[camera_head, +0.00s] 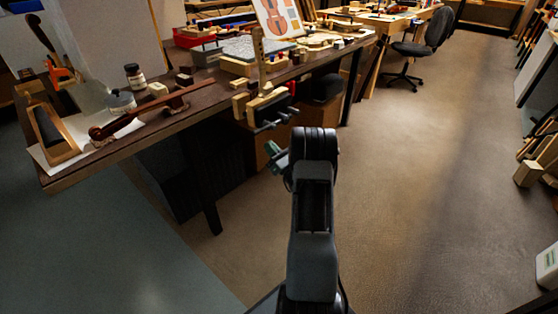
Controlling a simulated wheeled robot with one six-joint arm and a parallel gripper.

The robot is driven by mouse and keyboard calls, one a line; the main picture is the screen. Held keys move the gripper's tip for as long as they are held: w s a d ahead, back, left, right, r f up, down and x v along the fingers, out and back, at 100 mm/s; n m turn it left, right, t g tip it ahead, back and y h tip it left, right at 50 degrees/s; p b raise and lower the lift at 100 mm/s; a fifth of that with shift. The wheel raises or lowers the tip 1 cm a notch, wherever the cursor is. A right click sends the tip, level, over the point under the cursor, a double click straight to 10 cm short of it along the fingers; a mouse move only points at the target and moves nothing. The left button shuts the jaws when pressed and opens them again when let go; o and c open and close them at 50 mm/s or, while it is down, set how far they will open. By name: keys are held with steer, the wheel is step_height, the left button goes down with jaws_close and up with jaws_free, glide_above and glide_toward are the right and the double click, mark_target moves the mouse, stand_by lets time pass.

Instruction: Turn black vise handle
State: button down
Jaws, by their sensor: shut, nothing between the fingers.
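A vise with pale wooden jaws (268,103) is mounted at the front edge of the dark workbench, near the middle of the view. Its black handle (272,125) sticks out at the front, below the jaws, over the floor. My arm rises from the bottom, and its dark elbow hides part of what lies beyond. My gripper (277,157) shows only as a small grey-green part left of the arm, below the handle and apart from it in the picture. It is shut and empty. Its fingertips are too small to make out clearly.
The workbench (120,148) carries a violin neck (125,122), jars (135,76), a wooden plane (50,135) and an upright picture of a violin (279,19). A bench leg (206,190) stands left of my arm. An office chair (425,45) is far back.

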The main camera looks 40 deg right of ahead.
steer(key=shift+w+d+r+b, duration=0.1)
steer(key=shift+w+r+b, duration=0.15)
steer(key=shift+r, duration=0.7)
steer(key=shift+w+r+b, duration=0.1)
steer(key=shift+w+r, duration=0.2)
steer(key=shift+r, duration=0.65)
steer(key=shift+r, duration=0.1)
